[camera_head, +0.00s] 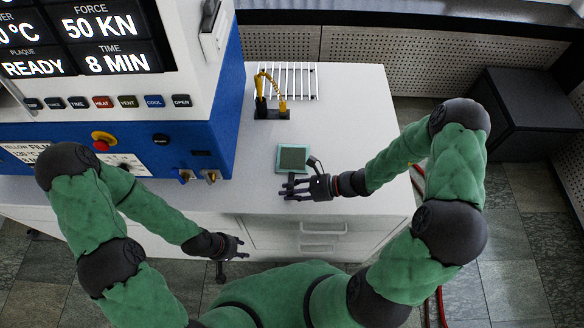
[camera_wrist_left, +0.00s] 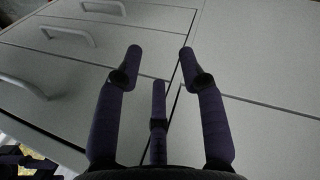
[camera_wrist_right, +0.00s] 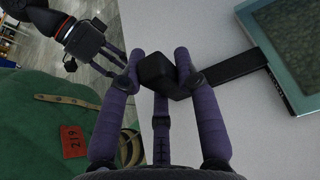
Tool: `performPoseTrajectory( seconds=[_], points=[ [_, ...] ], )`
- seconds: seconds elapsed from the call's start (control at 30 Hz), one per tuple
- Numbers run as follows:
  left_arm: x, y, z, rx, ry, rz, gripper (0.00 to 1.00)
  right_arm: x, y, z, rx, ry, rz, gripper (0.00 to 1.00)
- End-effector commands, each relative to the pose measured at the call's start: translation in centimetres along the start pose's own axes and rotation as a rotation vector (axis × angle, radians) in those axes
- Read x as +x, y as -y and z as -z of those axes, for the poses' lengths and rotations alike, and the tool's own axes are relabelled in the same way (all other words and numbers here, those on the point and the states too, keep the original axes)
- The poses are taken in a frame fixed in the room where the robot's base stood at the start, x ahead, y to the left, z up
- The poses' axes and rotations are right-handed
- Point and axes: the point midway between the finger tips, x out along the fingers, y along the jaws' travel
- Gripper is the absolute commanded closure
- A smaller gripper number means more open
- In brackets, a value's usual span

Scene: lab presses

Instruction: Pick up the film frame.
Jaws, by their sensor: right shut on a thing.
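The film frame (camera_head: 293,158) is a teal square rim around a dark grey-green panel, with a black handle. It lies at or just above the white worktop, and I cannot tell whether it touches. My right gripper (camera_head: 300,188) is at its near side, and in the right wrist view (camera_wrist_right: 166,72) its fingers are closed around the black handle's end block. The frame (camera_wrist_right: 283,75) is partly cut off at that view's upper right. My left gripper (camera_head: 236,248) hangs in front of the cabinet, and its fingers (camera_wrist_left: 160,65) are spread and empty before the drawer fronts.
The blue and white press (camera_head: 190,115) with its display stands at the left. A black holder with yellow-handled tools (camera_head: 272,112) and a white slatted rack (camera_head: 288,82) are farther back. The worktop (camera_head: 350,110) is clear to the right. Drawers (camera_head: 322,228) lie below.

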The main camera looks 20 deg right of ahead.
Motion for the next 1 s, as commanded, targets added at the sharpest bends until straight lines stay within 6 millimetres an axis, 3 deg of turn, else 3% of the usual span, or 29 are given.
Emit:
performPoseTrajectory(
  seconds=[0.23, 0.4, 0.7, 1.0],
  points=[
    [-0.5, -0.2, 0.0, 0.0, 0.0, 0.0, 0.6, -0.4, 0.1, -0.9, -0.003, 0.001, 0.001, 1.0],
    [-1.8, -0.6, -0.1, 0.0, 0.0, 0.0, 0.6, -1.5, 0.1, -3.6, -0.006, 0.001, 0.002, 1.0],
    [-3.6, -1.3, -0.1, 0.0, 0.0, 0.0, 0.6, 0.3, -3.0, -10.8, -0.008, 0.002, -0.003, 1.0],
    [-4.2, -1.5, -0.2, 0.0, 0.0, 0.0, 0.6, 3.9, -6.2, -14.6, -0.006, 0.003, -0.003, 1.0]
  ],
)
